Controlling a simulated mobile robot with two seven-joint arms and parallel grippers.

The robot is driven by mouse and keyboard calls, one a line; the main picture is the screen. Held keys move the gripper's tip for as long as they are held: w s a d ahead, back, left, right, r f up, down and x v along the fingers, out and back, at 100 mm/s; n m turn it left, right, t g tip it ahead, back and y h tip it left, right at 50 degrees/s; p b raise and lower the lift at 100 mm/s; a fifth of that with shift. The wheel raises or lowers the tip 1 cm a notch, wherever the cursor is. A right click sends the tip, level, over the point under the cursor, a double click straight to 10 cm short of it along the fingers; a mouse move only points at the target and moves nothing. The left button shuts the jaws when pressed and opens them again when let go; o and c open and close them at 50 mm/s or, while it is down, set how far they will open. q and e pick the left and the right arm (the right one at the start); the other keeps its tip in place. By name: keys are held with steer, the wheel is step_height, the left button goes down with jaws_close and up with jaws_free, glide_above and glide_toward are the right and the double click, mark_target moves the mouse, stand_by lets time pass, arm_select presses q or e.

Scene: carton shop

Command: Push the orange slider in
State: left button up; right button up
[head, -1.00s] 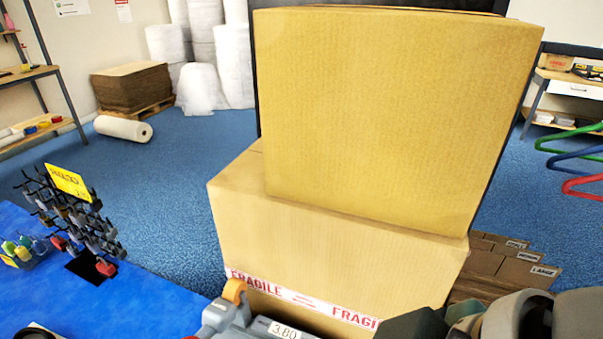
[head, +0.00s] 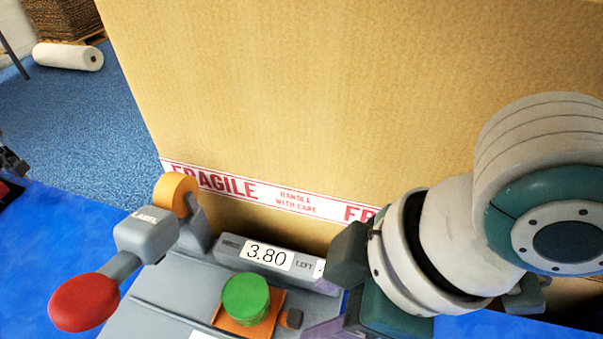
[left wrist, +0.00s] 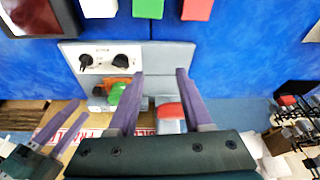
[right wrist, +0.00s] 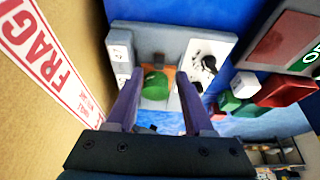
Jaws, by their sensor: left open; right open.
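The orange slider (head: 220,324) shows as a flat orange piece around and under a green round knob (head: 246,298) on the grey machine (head: 150,316). In the right wrist view a little orange (right wrist: 171,80) shows beside the green knob (right wrist: 155,88). My right gripper (right wrist: 159,73) is open, its purple fingers on either side of the knob in that view; whether they touch anything I cannot tell. In the head view its wrist mostly hides it. My left gripper (left wrist: 160,73) is open and empty over the machine in the left wrist view, and is out of the head view.
A large carton (head: 330,90) with red-and-white fragile tape stands right behind the machine. A red-handled label lever (head: 85,302) and an orange roller (head: 176,194) rise at the machine's left. Two black dials (left wrist: 105,61) sit on its panel. Blue table surface (head: 75,250) is clear at left.

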mark_target(300, 317)
steer(key=b+x, duration=0.1)
steer(key=x, duration=0.4)
steer(key=shift+a+f+b, duration=0.1)
steer(key=shift+f+b, duration=0.05)
steer(key=shift+b, duration=0.15)
jaws_close()
stand_by(0.5)
stand_by(0.6)
